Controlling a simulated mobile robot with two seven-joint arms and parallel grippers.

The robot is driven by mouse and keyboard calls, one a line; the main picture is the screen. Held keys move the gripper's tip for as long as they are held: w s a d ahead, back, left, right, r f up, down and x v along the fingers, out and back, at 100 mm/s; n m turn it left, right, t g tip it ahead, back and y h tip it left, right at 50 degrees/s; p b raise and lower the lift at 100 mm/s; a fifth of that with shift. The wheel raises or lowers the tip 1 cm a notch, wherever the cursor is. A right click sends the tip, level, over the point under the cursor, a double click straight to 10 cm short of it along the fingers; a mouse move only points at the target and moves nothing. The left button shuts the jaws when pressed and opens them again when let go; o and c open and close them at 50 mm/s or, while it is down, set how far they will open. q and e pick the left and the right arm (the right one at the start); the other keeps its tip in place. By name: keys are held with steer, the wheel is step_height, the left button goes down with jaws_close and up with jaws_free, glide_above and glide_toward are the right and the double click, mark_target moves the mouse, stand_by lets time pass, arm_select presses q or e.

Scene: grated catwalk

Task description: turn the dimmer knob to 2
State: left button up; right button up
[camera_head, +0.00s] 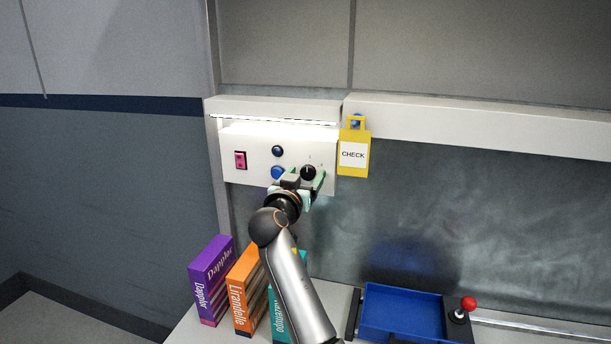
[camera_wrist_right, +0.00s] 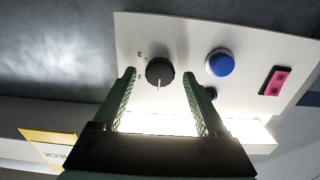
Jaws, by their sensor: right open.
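The dimmer knob (camera_head: 308,172) is a black round knob at the lower right of a white wall panel (camera_head: 255,140). In the right wrist view the knob (camera_wrist_right: 159,72) shows a pale pointer line toward the bottom of the picture. Small marks stand left of it; I cannot read them surely. My right gripper (camera_head: 306,183) is open at the panel. In the wrist view its green fingertips (camera_wrist_right: 158,74) stand on either side of the knob, with gaps visible. I cannot tell how far they reach around it. My left gripper is out of view.
The panel also has a blue button (camera_head: 278,172), a dark blue round control (camera_head: 278,151) and a red-pink switch (camera_head: 240,160). A yellow CHECK tag (camera_head: 354,153) hangs just right of the panel. Below stand several books (camera_head: 245,290) and a blue tray (camera_head: 402,312).

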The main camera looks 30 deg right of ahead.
jaws_close()
stand_by(0.4)
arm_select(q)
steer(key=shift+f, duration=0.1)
